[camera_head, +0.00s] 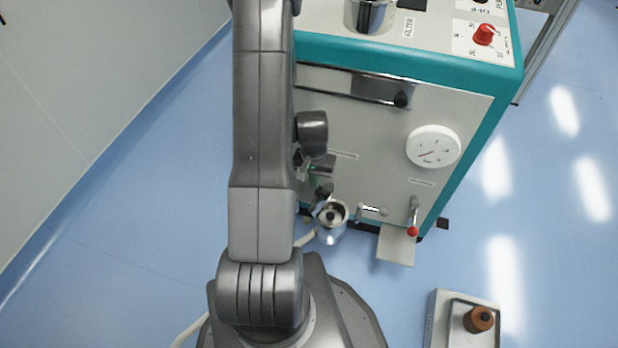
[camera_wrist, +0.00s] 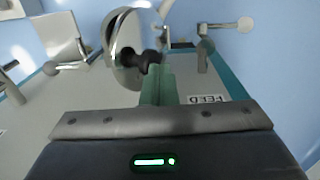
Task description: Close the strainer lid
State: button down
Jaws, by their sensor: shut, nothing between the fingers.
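The strainer (camera_head: 333,236) is a small silvery cup low on the front of the machine, just below my gripper (camera_head: 322,190) in the head view. In the wrist view its round metal lid (camera_wrist: 124,38) shows as a steep disc with a dark knob (camera_wrist: 148,62). The green fingers of my gripper (camera_wrist: 158,72) are shut and empty, with their tips right at the knob; I cannot tell whether they touch it. How far the lid stands from the cup rim is unclear.
A tray (camera_head: 440,315) with an orange-brown object (camera_head: 478,320) is at lower right.

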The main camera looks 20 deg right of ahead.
aim_at(324, 191)
jog(key=shift+s+d+f+t+y+b, duration=0.3)
jog(key=shift+s+d+y+b, duration=0.2)
jog(key=shift+d, duration=0.2)
jog(key=shift+s+d+f+t+y+b, duration=0.15)
jog(key=shift+s+d+t+y+b, duration=0.3)
jog(key=shift+d+b, duration=0.2)
jog(key=shift+t+y, duration=0.55)
jog(key=shift+y, duration=0.4)
jog(key=shift+s+d+f+b, duration=0.75)
jog(key=shift+d+f+b, duration=0.35)
jog(key=shift+b, duration=0.5)
jog(key=shift+s+d+f+b, duration=0.7)
jog(key=shift+d+f+b, duration=0.4)
jog(key=shift+b, duration=0.45)
jog(key=shift+s+d+f+b, duration=0.75)
jog(key=shift+d+f+b, duration=0.35)
jog(key=shift+b, duration=0.5)
jog(key=shift+s+d+f, duration=0.1)
jog(key=shift+s+f, duration=0.05)
jog(key=shift+f, duration=0.1)
jog(key=shift+s+f+b, duration=0.1)
jog(key=shift+f+b, duration=0.1)
jog(key=shift+b, duration=0.15)
jog(key=p+v, duration=0.3)
jog(key=v, duration=0.5)
jog(key=shift+r, duration=0.2)
jog(key=shift+f, duration=0.1)
